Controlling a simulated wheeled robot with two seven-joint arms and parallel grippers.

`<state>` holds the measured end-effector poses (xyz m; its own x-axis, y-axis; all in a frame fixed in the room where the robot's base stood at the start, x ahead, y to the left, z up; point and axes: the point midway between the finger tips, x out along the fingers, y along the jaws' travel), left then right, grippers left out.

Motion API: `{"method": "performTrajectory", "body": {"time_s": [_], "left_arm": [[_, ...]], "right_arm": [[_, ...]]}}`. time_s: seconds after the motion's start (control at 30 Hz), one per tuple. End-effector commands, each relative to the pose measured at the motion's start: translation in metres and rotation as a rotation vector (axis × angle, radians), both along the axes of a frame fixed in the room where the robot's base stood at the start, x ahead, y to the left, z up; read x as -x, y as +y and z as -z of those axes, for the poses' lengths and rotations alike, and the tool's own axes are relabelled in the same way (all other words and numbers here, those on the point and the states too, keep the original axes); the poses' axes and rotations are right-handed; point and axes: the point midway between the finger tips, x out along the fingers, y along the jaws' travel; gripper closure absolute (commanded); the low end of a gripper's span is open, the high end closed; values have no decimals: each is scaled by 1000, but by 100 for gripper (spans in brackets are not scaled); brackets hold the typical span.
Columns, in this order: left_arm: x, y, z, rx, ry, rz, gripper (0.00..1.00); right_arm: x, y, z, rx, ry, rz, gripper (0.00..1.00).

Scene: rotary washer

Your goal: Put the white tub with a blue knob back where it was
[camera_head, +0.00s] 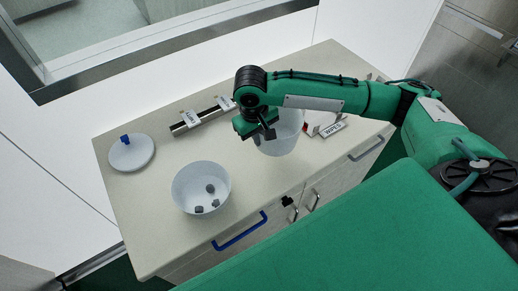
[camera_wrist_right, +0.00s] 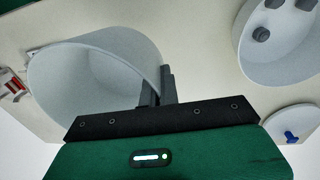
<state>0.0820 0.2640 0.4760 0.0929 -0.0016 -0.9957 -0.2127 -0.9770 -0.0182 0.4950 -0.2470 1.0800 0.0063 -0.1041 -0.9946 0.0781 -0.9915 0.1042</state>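A white tub (camera_head: 278,143) hangs from or stands under my right gripper (camera_head: 262,134), near the counter's front edge; I cannot tell whether it touches the counter. In the right wrist view my right gripper (camera_wrist_right: 157,90) has its two fingers close together, one on each side of the rim of this tub (camera_wrist_right: 85,75). The tub looks empty, and I see no knob on it. A round white piece with a blue knob (camera_head: 132,155) lies on the counter at the left; it also shows in the right wrist view (camera_wrist_right: 290,125). My left gripper is not in view.
An open white bowl (camera_head: 187,203) with several dark grey lumps stands at the counter's front left. A dark bar with labels (camera_head: 200,118) lies at the back. A label reading WIPES (camera_head: 333,129) stands at the right. Bare counter (camera_head: 165,168) lies between lid and bowl.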

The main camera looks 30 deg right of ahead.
Motion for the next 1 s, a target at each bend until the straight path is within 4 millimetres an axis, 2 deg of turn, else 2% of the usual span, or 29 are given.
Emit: {"method": "performTrajectory", "body": {"time_s": [0.1, 0.27, 0.57, 0.97, 1.0], "left_arm": [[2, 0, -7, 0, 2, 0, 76], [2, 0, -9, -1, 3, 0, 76], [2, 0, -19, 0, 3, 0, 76], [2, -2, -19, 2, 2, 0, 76], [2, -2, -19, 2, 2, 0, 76]], "right_arm": [[0, 0, 20, 1, 1, 0, 100], [0, 1, 34, -1, -1, 0, 100], [0, 0, 73, 0, 0, 0, 100], [0, 0, 79, 0, -2, 0, 100], [0, 0, 79, 0, -2, 0, 92]]}}
